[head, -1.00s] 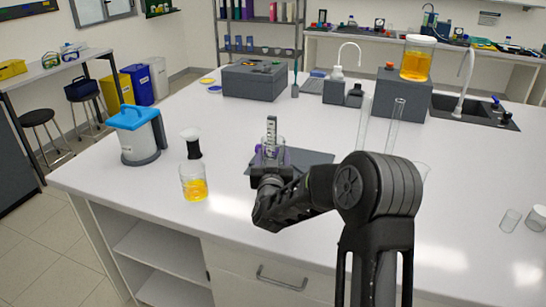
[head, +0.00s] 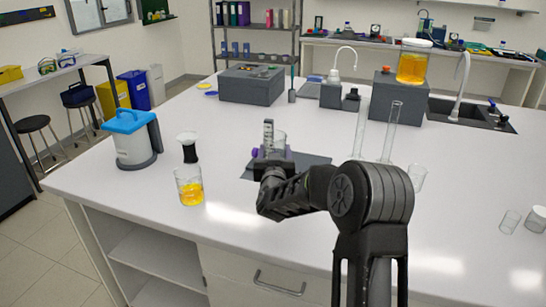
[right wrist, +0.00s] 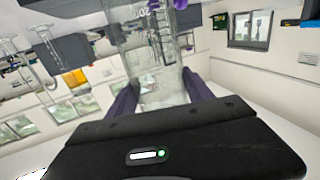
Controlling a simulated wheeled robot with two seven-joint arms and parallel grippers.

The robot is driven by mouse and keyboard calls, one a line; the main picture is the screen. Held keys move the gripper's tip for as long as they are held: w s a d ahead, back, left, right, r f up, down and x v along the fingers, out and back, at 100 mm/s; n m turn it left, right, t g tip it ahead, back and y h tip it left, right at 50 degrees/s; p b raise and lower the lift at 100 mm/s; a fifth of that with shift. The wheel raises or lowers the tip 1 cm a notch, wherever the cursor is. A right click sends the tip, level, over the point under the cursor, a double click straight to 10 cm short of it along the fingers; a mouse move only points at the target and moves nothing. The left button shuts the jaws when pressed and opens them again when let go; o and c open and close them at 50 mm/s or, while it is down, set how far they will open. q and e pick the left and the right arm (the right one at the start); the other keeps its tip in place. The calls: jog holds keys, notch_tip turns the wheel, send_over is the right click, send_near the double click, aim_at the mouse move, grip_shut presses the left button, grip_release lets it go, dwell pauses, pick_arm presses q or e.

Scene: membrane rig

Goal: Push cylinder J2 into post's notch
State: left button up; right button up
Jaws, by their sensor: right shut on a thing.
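My right gripper (head: 272,162) is over the dark mat (head: 310,165) on the white bench. It is shut on a clear glass cylinder (head: 280,143), seemingly J2, held upright. The glass also shows between the two fingers in the right wrist view (right wrist: 158,75). A narrow grey post (head: 268,128) with dark marks stands close beside the cylinder, behind the gripper. A purple part (head: 255,152) is at its left; purple also shows in the wrist view (right wrist: 181,4). The notch and any contact with the glass are hidden. My left gripper is not in view.
Tall glass tubes (head: 390,130) stand to the right, near my arm. The bench front left is clear.

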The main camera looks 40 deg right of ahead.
jog(key=shift+w+d, duration=0.4)
jog(key=shift+d, duration=0.25)
jog(key=shift+w+d+b, duration=0.4)
jog(key=shift+w+d, duration=0.15)
jog(key=shift+d, duration=0.25)
jog(key=shift+w+d+b, duration=0.35)
jog(key=shift+w+d, duration=0.25)
jog(key=shift+d, duration=0.25)
jog(key=shift+w+d+b, duration=0.4)
jog(key=shift+w+d, duration=0.15)
jog(key=shift+d, duration=0.25)
jog(key=shift+w+d+b, duration=0.3)
jog(key=shift+w+d, duration=0.05)
jog(key=shift+d, duration=0.15)
jog(key=o, duration=1.8)
